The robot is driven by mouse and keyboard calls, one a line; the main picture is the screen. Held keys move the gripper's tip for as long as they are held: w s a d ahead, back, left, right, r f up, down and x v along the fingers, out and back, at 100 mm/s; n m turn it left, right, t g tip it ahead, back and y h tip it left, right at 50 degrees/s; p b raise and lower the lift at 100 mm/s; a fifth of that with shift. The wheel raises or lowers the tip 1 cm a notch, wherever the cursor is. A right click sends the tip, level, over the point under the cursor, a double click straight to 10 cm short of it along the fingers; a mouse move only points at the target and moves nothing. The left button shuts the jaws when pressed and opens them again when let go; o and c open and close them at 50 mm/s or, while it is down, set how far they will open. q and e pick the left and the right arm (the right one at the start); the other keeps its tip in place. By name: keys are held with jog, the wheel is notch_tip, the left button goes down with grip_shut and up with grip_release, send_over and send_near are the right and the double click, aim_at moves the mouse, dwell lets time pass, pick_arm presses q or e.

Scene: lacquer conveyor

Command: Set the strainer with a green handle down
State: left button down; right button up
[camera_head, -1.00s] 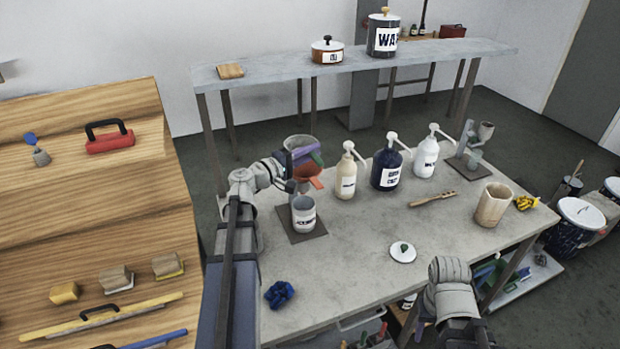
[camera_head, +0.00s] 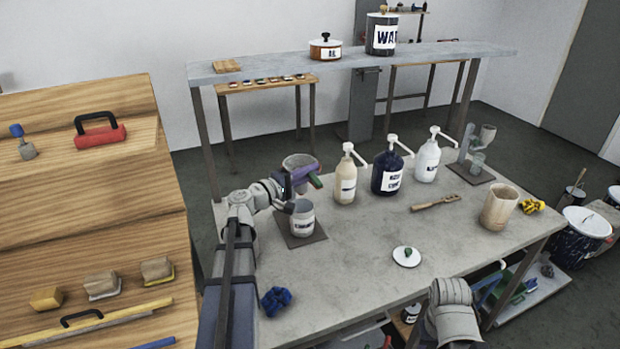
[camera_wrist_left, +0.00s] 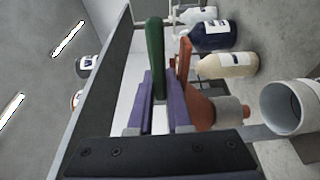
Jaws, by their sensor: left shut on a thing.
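My left gripper (camera_head: 308,178), with purple fingers, is shut on the green handle (camera_wrist_left: 155,60) of the strainer. The strainer's grey round bowl (camera_head: 299,161) shows just behind the fingers in the head view; in the wrist view I cannot make it out. The gripper is above a labelled white pot (camera_head: 302,222) on a dark square plate (camera_head: 303,239) at the table's left end. An orange funnel-like piece (camera_wrist_left: 200,111) with an upright orange handle shows beside the fingers in the wrist view. Whether the strainer touches anything below is unclear. My right gripper is not in view.
Pump bottles in cream (camera_head: 345,182), dark blue (camera_head: 387,176) and white (camera_head: 427,162) stand right of the pot. The table's middle is mostly clear.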

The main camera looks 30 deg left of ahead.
pick_arm(q)
jog(key=c, duration=1)
grip_release()
jog(key=shift+w+a+f, duration=0.1)
jog(key=shift+a+f, duration=0.1)
jog(key=shift+c, duration=0.2)
jog(key=shift+o, duration=1)
jog(key=shift+s+a, duration=0.15)
jog(key=shift+s, duration=0.2)
jog(key=v, duration=1.1)
jog(key=shift+s+a, duration=0.1)
jog(key=shift+c, duration=0.3)
jog(key=o, duration=0.9)
jog(key=shift+s, duration=0.1)
jog(key=v, duration=0.7)
jog(key=shift+s+r, duration=0.25)
jog(key=shift+s, duration=0.05)
